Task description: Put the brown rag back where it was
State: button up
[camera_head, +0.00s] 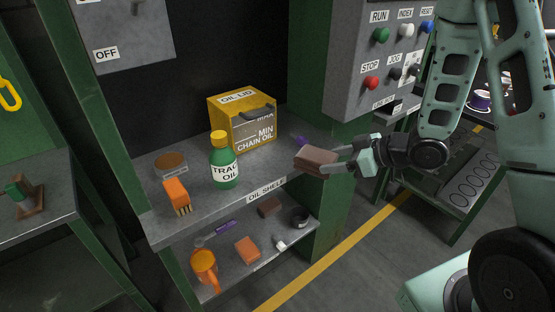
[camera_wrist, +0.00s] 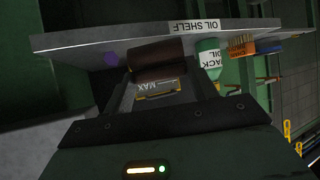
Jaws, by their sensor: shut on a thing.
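The brown rag (camera_head: 316,160) is a folded, block-like bundle at the right front of the oil shelf (camera_head: 265,184). My gripper (camera_head: 331,161) comes in from the right and is shut on it. In the wrist view the rag (camera_wrist: 157,58) lies across the fingertips, in front of the shelf edge (camera_wrist: 100,42). I cannot tell whether the rag touches the shelf top. Another dark brown item (camera_head: 269,207) lies on the lower shelf; I cannot tell what it is.
On the upper shelf stand a yellow oil box (camera_head: 242,125), a green oil bottle (camera_head: 223,162), an orange brush (camera_head: 177,196) and a brown disc (camera_head: 171,160). A purple item (camera_head: 300,141) lies behind the rag. The lower shelf holds an orange jug (camera_head: 204,268) and an orange block (camera_head: 247,249).

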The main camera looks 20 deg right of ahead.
jog(key=w+a, duration=0.2)
jog(key=w, duration=0.1)
jog(key=w+a+p, duration=0.1)
jog(key=w+a, duration=0.2)
jog(key=w+a+p, duration=0.1)
jog(key=w+a, duration=0.2)
jog(key=w, duration=0.1)
jog(key=shift+a, duration=0.25)
jog(key=shift+w+a, duration=0.4)
jog(key=shift+a, duration=0.05)
notch_tip(320, 180, down, 2)
jog(key=shift+f+p, duration=0.2)
jog(key=shift+p, duration=0.15)
jog(key=shift+f, duration=0.55)
jog(key=shift+f, duration=0.15)
jog(key=o, duration=1.3)
